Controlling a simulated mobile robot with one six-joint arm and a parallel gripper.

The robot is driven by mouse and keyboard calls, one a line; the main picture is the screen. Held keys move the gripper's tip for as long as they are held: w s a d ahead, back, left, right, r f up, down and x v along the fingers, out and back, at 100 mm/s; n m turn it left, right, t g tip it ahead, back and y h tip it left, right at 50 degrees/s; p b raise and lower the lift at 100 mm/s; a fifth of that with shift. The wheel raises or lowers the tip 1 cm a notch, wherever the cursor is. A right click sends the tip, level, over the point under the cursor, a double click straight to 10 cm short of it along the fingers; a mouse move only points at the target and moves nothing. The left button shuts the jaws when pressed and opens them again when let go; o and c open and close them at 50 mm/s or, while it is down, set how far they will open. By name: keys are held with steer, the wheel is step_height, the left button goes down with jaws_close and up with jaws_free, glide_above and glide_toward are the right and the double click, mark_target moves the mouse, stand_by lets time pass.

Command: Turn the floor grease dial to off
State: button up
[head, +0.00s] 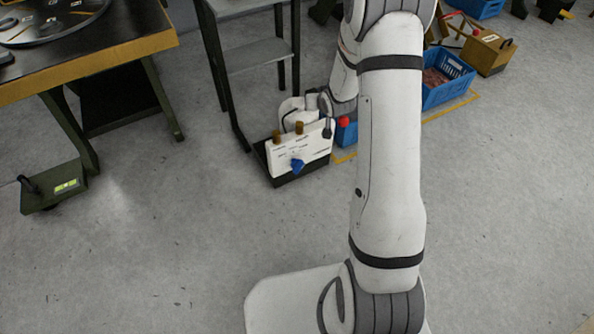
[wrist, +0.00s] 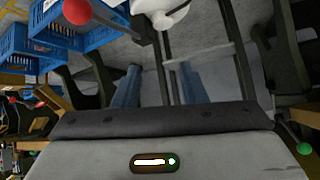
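A low white unit (head: 299,147) stands on a black base on the floor in the head view. A blue dial (head: 298,166) is on its front face, and two brown knobs stand along its top. The lettering around the dial is too small to read, so its setting cannot be told. My arm reaches down behind the unit; my gripper's fingers are hidden there. In the wrist view my gripper (wrist: 159,70) shows two bluish fingers spread apart with nothing between them. The dial is not recognisable in the wrist view.
A red ball knob (head: 344,121) is right of the unit. A blue crate (head: 447,80) and wooden box (head: 488,52) lie farther right. A dark-legged stand (head: 250,55) is behind, a table (head: 130,45) at left, a green floor device (head: 55,190) below it. The front floor is clear.

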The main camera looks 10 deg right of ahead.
step_height(320, 180, down, 10)
steer(key=w+t+y+b, duration=0.1)
steer(key=w+t+b, duration=0.1)
steer(key=w, duration=0.1)
steer(key=m+t+y+b, duration=0.3)
steer(key=t+y+b, duration=0.1)
steer(key=t+b, duration=0.25)
glide_toward(300, 170)
steer(key=w, duration=0.2)
steer(key=shift+g, duration=0.35)
steer(key=b+x, duration=0.1)
steer(key=x, duration=0.1)
steer(key=b+x, duration=0.1)
steer(key=x, duration=0.2)
steer(key=b+x, duration=0.1)
steer(key=x, duration=0.1)
steer(key=shift+w+a+r, duration=0.25)
steer(key=shift+a+r, duration=0.05)
steer(key=shift+r, duration=0.05)
